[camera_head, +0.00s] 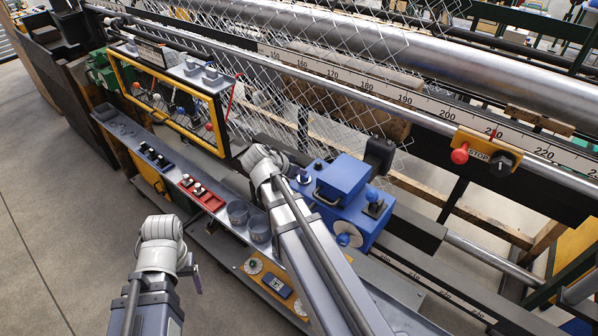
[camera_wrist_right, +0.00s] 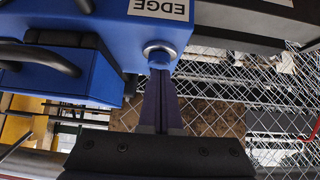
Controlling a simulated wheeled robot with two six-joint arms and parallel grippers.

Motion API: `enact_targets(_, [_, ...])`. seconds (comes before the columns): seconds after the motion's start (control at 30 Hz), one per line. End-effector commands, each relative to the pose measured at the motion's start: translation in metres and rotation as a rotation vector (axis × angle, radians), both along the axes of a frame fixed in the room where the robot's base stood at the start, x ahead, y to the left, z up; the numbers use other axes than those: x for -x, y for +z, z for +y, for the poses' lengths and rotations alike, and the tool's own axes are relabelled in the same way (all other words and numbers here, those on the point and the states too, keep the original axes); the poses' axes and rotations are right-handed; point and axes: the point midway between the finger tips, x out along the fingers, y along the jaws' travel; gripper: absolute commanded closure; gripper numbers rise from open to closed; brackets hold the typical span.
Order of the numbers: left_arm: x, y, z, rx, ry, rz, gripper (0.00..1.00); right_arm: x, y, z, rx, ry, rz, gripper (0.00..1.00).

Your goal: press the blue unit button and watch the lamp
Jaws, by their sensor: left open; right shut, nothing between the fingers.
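The blue unit (camera_head: 340,190) sits on the long machine, right of centre in the head view. In the right wrist view its blue housing (camera_wrist_right: 110,25) carries an upside-down EDGE label and a round blue button (camera_wrist_right: 159,58) in a metal ring. My right gripper (camera_wrist_right: 161,82) is shut and empty; its fingertips are at the button, and I cannot tell whether it is pressed in. My right arm hides these fingers in the head view. A blue dome (camera_head: 371,194) on a black base tops the unit; I cannot tell whether it is the lamp. My left gripper (camera_head: 192,272) is open, low at the left.
A yellow-framed panel (camera_head: 222,130), a red switch block (camera_head: 202,194) and grey cups (camera_head: 238,212) stand left of the unit. Wire mesh (camera_head: 340,60) and a ruler rail (camera_head: 380,92) lie behind. A red STOP button (camera_head: 459,156) is at the right. The floor at left is clear.

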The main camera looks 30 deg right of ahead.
Motion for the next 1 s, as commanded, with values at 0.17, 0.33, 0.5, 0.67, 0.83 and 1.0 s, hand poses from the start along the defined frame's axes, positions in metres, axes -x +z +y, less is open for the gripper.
enact_targets(0.17, [0.0, -0.001, 0.0, 0.0, 0.0, 0.0, 0.25, 0.0, -0.001, 0.0, 0.0, 0.0, 0.0, 1.0])
enact_targets(0.33, [0.0, -0.001, 0.0, 0.0, 0.0, 0.0, 0.25, 0.0, -0.001, 0.0, 0.0, 0.0, 0.0, 1.0])
enact_targets(0.5, [0.0, -0.008, 0.0, 0.0, 0.0, 0.0, 0.25, 0.0, -0.008, 0.0, 0.0, 0.0, 0.0, 1.0])
enact_targets(0.67, [0.0, -0.022, 0.0, 0.0, -0.002, 0.0, 0.25, 0.0, -0.022, 0.0, -0.001, -0.001, 0.0, 1.0])
enact_targets(0.83, [0.0, -0.021, 0.0, -0.001, -0.002, 0.0, 0.25, 0.001, -0.022, 0.0, -0.006, -0.004, 0.003, 1.0])
enact_targets(1.0, [0.0, -0.022, 0.0, -0.001, -0.002, 0.0, 0.25, 0.002, -0.023, -0.001, -0.005, -0.006, 0.005, 1.0])
